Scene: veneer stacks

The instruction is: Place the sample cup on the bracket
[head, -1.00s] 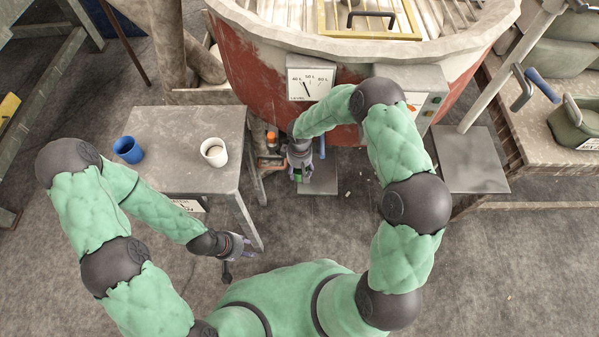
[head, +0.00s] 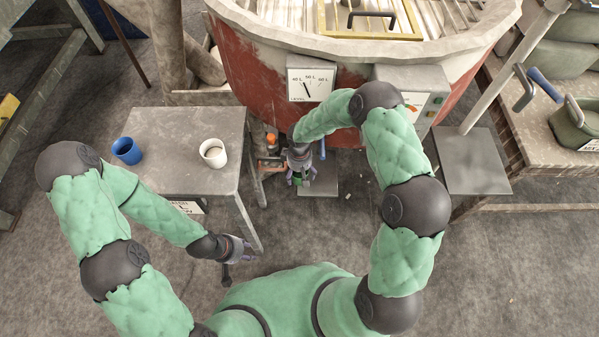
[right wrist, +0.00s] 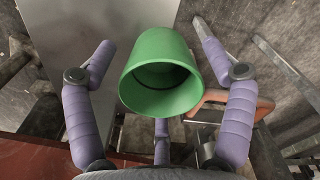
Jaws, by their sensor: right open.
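A green cup (right wrist: 162,72) stands out between the spread purple fingers of my right gripper (right wrist: 156,48) in the right wrist view. Its dark open mouth faces the camera. My right gripper (head: 301,178) is open and hangs in front of the red tank, at the left end of a small grey plate (head: 318,187). Only a bit of green shows among its fingers there. I cannot tell whether the plate is the bracket, or whether the cup touches it. The plate also shows in the right wrist view (right wrist: 75,40). My left gripper (head: 248,249) is open and empty beside the table leg.
A grey table (head: 180,180) at left bears a blue cup (head: 127,151) and a white cup (head: 213,154). The red tank (head: 245,70) with a level gauge (head: 311,82) stands behind. Another grey plate (head: 470,165) is at right.

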